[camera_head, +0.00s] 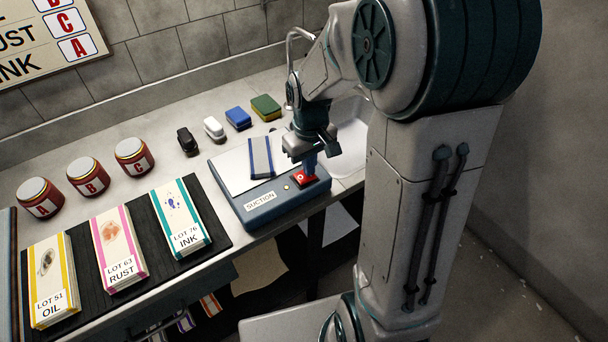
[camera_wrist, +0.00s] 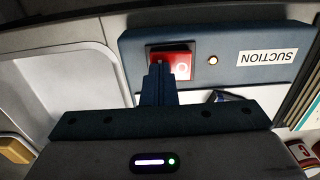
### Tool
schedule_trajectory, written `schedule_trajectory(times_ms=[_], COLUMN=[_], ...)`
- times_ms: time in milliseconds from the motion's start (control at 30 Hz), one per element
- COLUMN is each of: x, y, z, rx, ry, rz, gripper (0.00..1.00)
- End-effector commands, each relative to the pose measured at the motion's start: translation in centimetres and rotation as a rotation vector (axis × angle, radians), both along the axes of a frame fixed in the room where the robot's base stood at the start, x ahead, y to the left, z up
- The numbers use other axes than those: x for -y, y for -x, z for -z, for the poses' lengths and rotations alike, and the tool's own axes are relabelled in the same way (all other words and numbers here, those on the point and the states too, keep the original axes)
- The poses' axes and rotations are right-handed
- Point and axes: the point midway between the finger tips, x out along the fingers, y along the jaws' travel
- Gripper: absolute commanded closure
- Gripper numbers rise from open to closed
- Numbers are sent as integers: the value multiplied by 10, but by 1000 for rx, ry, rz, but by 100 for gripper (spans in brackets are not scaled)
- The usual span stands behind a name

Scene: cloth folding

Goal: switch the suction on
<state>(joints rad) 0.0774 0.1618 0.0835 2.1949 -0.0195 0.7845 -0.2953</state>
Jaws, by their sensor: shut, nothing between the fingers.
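The blue suction box (camera_head: 275,203) stands on the counter and has a white label reading SUCTION (camera_head: 260,201). A red switch (camera_head: 303,178) with a white circle sits at the box's right front end; it also shows in the wrist view (camera_wrist: 182,66). A small pale lamp (camera_wrist: 213,60) is beside the switch and looks lit. My gripper (camera_head: 309,165) is shut and empty, pointing down at the switch. In the wrist view its fingertips (camera_wrist: 159,68) overlap the switch's edge; I cannot tell whether they touch it. They hide part of the switch.
A grey cloth with blue stripes (camera_head: 261,157) lies on the box's white top. A sink (camera_head: 350,135) is behind my gripper. Jars (camera_head: 134,154) and labelled cloths (camera_head: 179,217) are to the left.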

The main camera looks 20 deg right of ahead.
Motion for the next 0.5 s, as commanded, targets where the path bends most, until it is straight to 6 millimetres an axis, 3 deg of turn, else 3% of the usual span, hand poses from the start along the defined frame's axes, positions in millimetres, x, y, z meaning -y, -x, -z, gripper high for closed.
schedule_trajectory(times_ms=[167, 500], x=[0, 0], y=[0, 0], z=[-3, -30], rx=[-1, 0], ry=[-1, -1], rz=[0, 0], gripper=[100, 100])
